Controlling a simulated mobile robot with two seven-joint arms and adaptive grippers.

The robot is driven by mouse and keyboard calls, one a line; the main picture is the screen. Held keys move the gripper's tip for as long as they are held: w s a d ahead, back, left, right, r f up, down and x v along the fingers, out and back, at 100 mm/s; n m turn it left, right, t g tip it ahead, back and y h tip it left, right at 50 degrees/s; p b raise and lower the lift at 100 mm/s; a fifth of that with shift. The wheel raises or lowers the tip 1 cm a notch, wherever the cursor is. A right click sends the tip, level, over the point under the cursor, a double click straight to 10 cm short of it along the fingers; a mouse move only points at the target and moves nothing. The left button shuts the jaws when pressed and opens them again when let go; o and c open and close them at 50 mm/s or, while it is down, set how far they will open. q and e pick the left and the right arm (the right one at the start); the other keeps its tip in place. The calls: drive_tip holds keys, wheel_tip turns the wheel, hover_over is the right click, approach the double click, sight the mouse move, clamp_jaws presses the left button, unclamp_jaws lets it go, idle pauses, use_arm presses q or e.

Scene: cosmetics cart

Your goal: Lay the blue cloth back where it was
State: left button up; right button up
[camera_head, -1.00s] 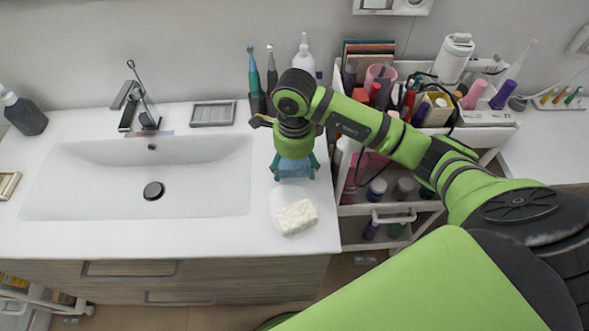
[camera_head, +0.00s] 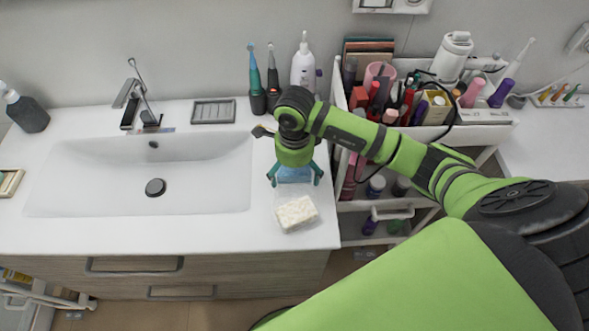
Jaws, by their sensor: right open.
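The blue cloth (camera_head: 293,175) is a small light-blue patch low between the fingers of my right gripper (camera_head: 295,180), on the counter right of the sink. The gripper points down with its teal fingers spread on either side of the cloth. The wrist hides the cloth's far part, and I cannot tell whether the fingers touch it. A cream textured block (camera_head: 296,212) lies just in front of the cloth. My left gripper is out of view.
The sink (camera_head: 100,185) with its tap (camera_head: 135,103) is to the left. A grey tray (camera_head: 213,112) and toothbrush holders (camera_head: 258,104) stand behind. A crowded cosmetics cart (camera_head: 345,206) is close on the right. The counter's front edge is clear.

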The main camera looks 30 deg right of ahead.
sight(294, 170)
drive_tip(key=shift+r, duration=0.25)
drive_tip(key=shift+w+r, duration=0.1)
drive_tip(key=shift+r, duration=0.2)
wheel_tip(294, 170, up, 11)
drive_tip(key=b, duration=0.3)
drive_tip(key=shift+r, duration=0.15)
